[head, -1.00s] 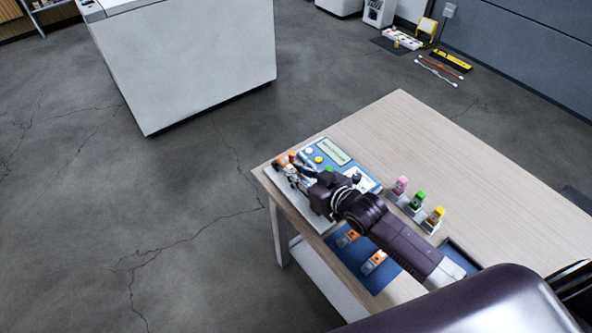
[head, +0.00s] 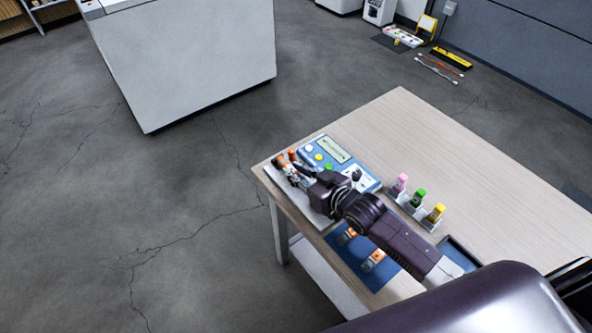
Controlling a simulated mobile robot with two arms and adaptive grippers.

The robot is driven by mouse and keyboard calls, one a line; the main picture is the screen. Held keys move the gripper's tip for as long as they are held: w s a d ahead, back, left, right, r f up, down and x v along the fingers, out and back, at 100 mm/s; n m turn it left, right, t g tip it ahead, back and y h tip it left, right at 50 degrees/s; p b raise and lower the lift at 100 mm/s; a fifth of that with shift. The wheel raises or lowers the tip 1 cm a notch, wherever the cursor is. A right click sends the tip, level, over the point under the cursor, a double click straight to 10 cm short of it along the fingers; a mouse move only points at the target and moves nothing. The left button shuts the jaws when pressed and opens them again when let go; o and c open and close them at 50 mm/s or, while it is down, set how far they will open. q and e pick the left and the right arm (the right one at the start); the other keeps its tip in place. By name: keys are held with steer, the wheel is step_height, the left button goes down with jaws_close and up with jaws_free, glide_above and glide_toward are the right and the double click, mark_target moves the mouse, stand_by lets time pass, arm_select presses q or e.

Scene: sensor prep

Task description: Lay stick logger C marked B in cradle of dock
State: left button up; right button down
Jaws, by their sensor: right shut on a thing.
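The dock (head: 345,167) is a blue and white unit with a small display and several coloured buttons, at the table's left corner. My right gripper (head: 284,168) is over the dock's pale left part, shut on a stick logger (head: 278,161) with an orange end. My gripper and arm hide most of this logger, its marking and the cradle; I cannot tell whether it touches the dock. Two more orange-and-grey stick loggers lie on a blue mat (head: 370,282): one logger (head: 347,236) partly behind my arm, the other logger (head: 373,260) nearer the front. My left gripper is not in view.
A dark blue tray (head: 459,254) lies near the table's front. The wooden table top (head: 420,145) is clear at the back and right. A white cabinet (head: 190,60) stands beyond on the floor.

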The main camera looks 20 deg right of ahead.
steer(key=shift+f, duration=0.3)
stand_by(0.4)
steer(key=shift+s+f, duration=0.2)
steer(key=shift+f, duration=0.1)
steer(key=shift+s+f, duration=0.15)
steer(key=shift+f, duration=0.1)
steer(key=c, duration=1.5)
jaws_free()
steer(key=shift+a, duration=0.1)
steer(key=shift+w+r+p, duration=0.2)
steer(key=shift+r+p, duration=0.4)
steer(key=shift+r, duration=0.05)
steer(key=shift+w+r+p, duration=0.1)
steer(key=shift+r+p, duration=0.65)
steer(key=shift+r, duration=0.15)
step_height(320, 180, up, 5)
steer(key=p, duration=0.4)
steer(key=shift+p, duration=0.35)
steer(key=shift+f, duration=0.1)
